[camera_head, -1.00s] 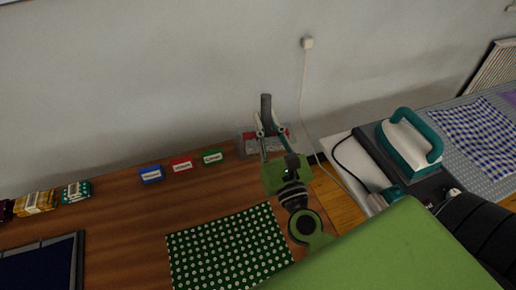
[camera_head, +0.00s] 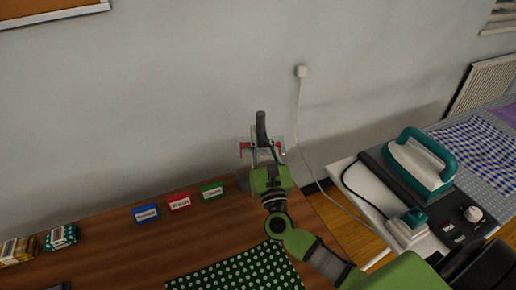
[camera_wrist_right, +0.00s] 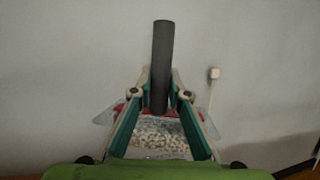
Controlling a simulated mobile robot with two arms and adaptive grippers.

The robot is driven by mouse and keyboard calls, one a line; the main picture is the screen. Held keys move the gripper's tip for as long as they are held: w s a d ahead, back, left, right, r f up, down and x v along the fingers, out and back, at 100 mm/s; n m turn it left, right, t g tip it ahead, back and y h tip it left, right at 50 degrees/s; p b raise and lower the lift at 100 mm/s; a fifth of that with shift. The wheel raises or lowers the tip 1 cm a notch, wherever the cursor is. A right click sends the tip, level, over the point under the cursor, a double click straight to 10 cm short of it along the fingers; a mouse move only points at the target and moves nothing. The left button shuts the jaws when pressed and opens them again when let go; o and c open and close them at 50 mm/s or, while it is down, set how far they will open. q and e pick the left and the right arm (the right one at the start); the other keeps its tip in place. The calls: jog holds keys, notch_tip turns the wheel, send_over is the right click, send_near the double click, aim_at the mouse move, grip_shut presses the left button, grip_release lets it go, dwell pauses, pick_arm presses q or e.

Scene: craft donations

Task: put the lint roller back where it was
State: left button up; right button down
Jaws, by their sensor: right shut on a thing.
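My right gripper (camera_head: 262,148) is shut on the lint roller (camera_head: 261,125), of which a dark grey cylinder shows upright above the fingertips. In the right wrist view the lint roller (camera_wrist_right: 161,65) stands between the teal fingers, slightly tilted, clear against the wall. The gripper is over the back right end of the wooden table. The lower part of the roller is hard to make out. My left gripper is not in view.
A clear box (camera_wrist_right: 160,138) with red clips and small pale pieces is behind the fingers. Blue (camera_head: 146,214), red (camera_head: 179,202) and green (camera_head: 212,191) labels line the table's back. A green dotted cloth (camera_head: 240,272) lies in front. An iron (camera_head: 420,165) stands at right.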

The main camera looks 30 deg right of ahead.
aim_at(258, 149)
jog(key=w+f, duration=0.1)
jog(key=f, duration=0.1)
jog(key=w+d+f, duration=0.1)
jog(key=w+f, duration=0.1)
jog(key=shift+w+b, duration=0.1)
jog(key=shift+b, duration=0.2)
notch_tip(258, 149, down, 3)
jog(key=shift+a+r, duration=0.1)
jog(key=shift+r, duration=0.05)
jog(key=shift+f+b, duration=0.65)
jog(key=c, duration=1.9)
grip_release()
